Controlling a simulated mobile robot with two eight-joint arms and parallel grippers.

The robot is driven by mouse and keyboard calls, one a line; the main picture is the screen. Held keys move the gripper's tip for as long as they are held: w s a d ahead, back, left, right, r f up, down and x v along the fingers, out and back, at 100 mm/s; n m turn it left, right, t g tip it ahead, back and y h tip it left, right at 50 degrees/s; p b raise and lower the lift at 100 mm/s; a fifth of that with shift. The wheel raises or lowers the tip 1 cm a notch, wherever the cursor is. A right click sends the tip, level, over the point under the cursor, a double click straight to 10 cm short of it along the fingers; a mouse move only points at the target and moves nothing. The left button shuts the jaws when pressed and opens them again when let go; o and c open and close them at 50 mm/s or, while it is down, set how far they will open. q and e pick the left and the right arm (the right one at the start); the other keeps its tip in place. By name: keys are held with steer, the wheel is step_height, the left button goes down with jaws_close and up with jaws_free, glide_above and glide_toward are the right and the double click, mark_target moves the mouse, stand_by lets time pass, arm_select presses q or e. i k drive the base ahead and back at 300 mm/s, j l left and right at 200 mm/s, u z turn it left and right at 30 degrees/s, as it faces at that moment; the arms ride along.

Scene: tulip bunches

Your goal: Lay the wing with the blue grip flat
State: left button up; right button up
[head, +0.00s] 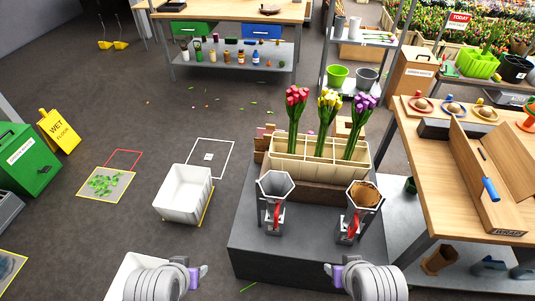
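On the wooden table at the right is a wooden wrap station marked WRAP. Its wing with the blue grip (474,165) is a long tan panel that appears raised on edge, tilted. The blue grip (489,190) sits on the panel's face toward its near end. A second wooden panel (506,150) slopes off to its right; its grip is not visible. My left gripper (196,275) is low at the bottom left of centre, far from the wing. My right gripper (334,272) is low at bottom centre, left of the table and apart from the wing. I see nothing held in either.
The wooden table (408,150) holds several ribbon spools (453,105) at its back. A dark grey stand (245,245) before me carries a cream tulip crate (284,157) and two metal cones (274,186). A white bin (184,195) stands on the floor at left.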

mark_target(477, 176)
steer(key=k+j+z, duration=0.15)
steer(key=j, duration=0.35)
steer(key=k+j+z, duration=0.2)
steer(key=j, duration=0.3)
steer(key=k+j+z, duration=0.15)
steer(key=j, duration=0.3)
steer(key=k+j+z, duration=0.15)
steer(key=j, duration=0.3)
steer(key=k+j+z, duration=0.2)
steer(key=k+j, duration=0.15)
steer(key=i+l+u, duration=0.25)
steer(key=l, duration=2.3)
steer(key=i+l+u, duration=0.1)
steer(key=l+u, duration=0.15)
steer(key=l, duration=2.3)
